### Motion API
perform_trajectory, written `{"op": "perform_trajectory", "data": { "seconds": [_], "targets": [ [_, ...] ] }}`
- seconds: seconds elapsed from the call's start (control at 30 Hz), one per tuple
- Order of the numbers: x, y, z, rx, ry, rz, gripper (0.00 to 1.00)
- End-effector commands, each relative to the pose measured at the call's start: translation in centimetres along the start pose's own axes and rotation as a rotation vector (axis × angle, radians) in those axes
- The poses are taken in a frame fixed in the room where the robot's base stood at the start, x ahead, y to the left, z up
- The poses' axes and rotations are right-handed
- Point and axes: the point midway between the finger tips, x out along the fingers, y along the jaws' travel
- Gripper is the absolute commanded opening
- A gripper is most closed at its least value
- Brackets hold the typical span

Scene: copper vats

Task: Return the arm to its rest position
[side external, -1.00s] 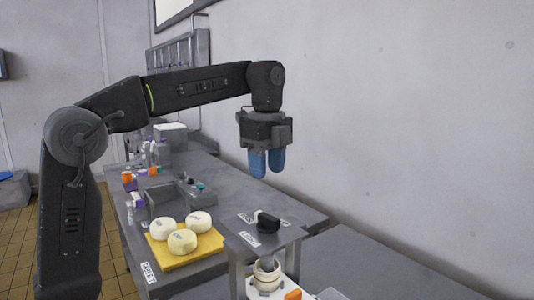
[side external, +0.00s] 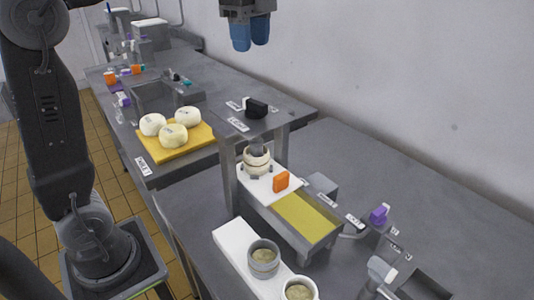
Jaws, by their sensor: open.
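My gripper (side external: 250,37) hangs at the top of the side external view, with its two blue fingers pointing down. It is open, with nothing between the fingers. It is in the air above the grey tables and touches nothing. The upper part of my arm is cut off by the top edge. My arm's base and lower links stand at the left, on the tiled floor side.
Below are a black-knobbed raised stand (side external: 270,118), a ribbed cream pot (side external: 257,160), an orange block (side external: 281,182) and a yellow board (side external: 196,142) with three white rounds. Two cups (side external: 263,262) stand on a white strip in front. A wall (side external: 420,70) rises behind.

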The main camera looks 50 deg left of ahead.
Motion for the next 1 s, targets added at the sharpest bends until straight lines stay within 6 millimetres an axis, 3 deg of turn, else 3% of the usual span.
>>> {"op": "perform_trajectory", "data": {
  "seconds": [0.27,0.6,0.8,1.0],
  "targets": [
    [3.6,6.8,-0.5,-0.472,0.07,-0.158,0.43],
    [12.1,15.1,-0.4,-1.076,0.286,-0.288,0.43],
    [15.4,17.4,-0.2,-1.265,0.377,-0.302,0.43],
    [16.1,17.8,-0.2,-1.303,0.396,-0.302,0.43]
  ]
}}
